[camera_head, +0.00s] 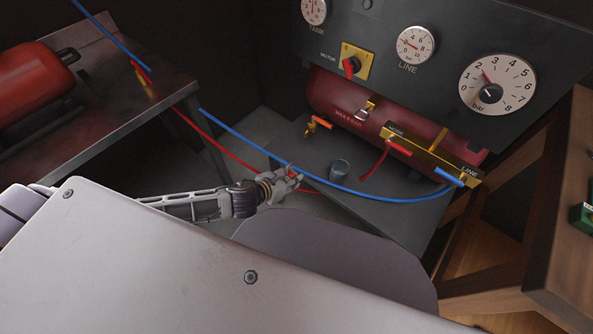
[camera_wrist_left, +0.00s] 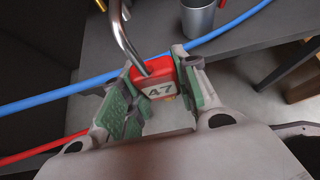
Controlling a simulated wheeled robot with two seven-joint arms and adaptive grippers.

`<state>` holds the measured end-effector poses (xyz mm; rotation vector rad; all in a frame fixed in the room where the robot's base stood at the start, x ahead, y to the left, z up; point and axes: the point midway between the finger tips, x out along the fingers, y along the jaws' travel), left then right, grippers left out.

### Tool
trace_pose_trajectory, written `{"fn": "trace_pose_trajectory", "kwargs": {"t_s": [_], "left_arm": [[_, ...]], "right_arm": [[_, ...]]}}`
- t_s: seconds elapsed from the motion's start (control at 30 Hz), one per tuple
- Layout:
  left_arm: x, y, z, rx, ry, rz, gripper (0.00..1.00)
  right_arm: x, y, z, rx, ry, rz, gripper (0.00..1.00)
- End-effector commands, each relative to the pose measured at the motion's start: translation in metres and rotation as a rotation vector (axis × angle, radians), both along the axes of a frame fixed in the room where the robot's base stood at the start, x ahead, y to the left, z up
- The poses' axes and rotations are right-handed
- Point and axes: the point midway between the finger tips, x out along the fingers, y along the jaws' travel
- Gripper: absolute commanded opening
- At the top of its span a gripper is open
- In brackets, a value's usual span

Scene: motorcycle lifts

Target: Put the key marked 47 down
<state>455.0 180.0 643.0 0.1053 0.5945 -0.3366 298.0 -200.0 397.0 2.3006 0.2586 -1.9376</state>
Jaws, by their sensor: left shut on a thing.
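The thing marked 47 (camera_wrist_left: 158,90) shows in the left wrist view as a small red block with a white label reading 47. A curved silver metal bar (camera_wrist_left: 127,38) rises from it, like a padlock shackle. My left gripper (camera_head: 291,181) is shut on the block, with its green pads on either side. In the head view the block is only a tiny red spot at the fingertips. A bit of yellow metal shows under the block; its shape is mostly hidden. My right gripper is not in view.
A metal cup (camera_head: 340,170) stands on the dark low surface (camera_head: 385,215) beyond the gripper. A blue hose (camera_head: 240,137) and a red hose (camera_head: 213,142) run close by the gripper. A red tank (camera_head: 345,105) and gauge panel (camera_head: 400,20) stand behind. A dark bench (camera_head: 110,100) is at left.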

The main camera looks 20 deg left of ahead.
Motion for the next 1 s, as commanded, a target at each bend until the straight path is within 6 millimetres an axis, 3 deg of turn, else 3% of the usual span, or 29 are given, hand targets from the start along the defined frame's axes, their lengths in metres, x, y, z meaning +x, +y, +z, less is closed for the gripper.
{"fn": "trace_pose_trajectory", "kwargs": {"t_s": [0.3,1.0], "left_arm": [[-0.014,0.005,0.0,-0.001,0.0,-0.001,0.09],[-0.014,0.005,0.002,-0.001,-0.001,0.002,0.09]], "right_arm": [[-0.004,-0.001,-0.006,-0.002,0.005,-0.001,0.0],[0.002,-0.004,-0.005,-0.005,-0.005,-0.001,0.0]]}}
